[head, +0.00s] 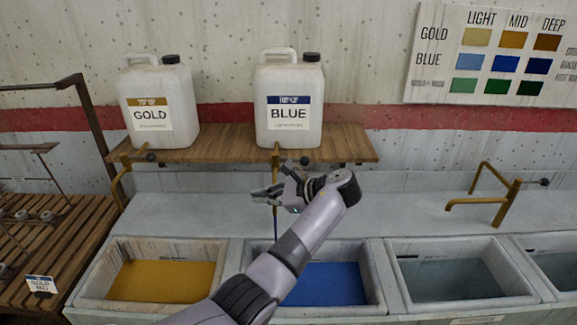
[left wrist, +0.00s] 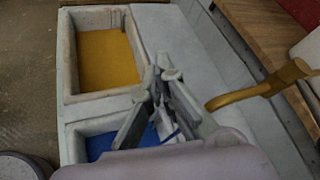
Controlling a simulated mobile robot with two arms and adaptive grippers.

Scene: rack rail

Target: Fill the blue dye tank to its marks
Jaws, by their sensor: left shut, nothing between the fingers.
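The blue dye tank (head: 378,300) is the second basin from the left, partly hidden by my left arm. Blue dye (head: 325,283) lies in it; I cannot make out its marks. The BLUE jug (head: 289,105) stands on the shelf above. Its brass tap (head: 275,160) has a dark knob (head: 305,160) at its right. A thin dark blue streak, apparently a stream, shows below the tap (head: 275,222). My left gripper (head: 266,193) is shut and empty beside the tap; it also shows in the left wrist view (left wrist: 165,72). My right gripper is out of view.
The GOLD jug (head: 158,105) stands left on the wooden shelf (head: 345,145), above a tank of gold dye (head: 160,282). A tank of clear liquid (head: 455,280) and a brass faucet (head: 500,200) are at right. A colour chart (head: 495,55) hangs on the wall.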

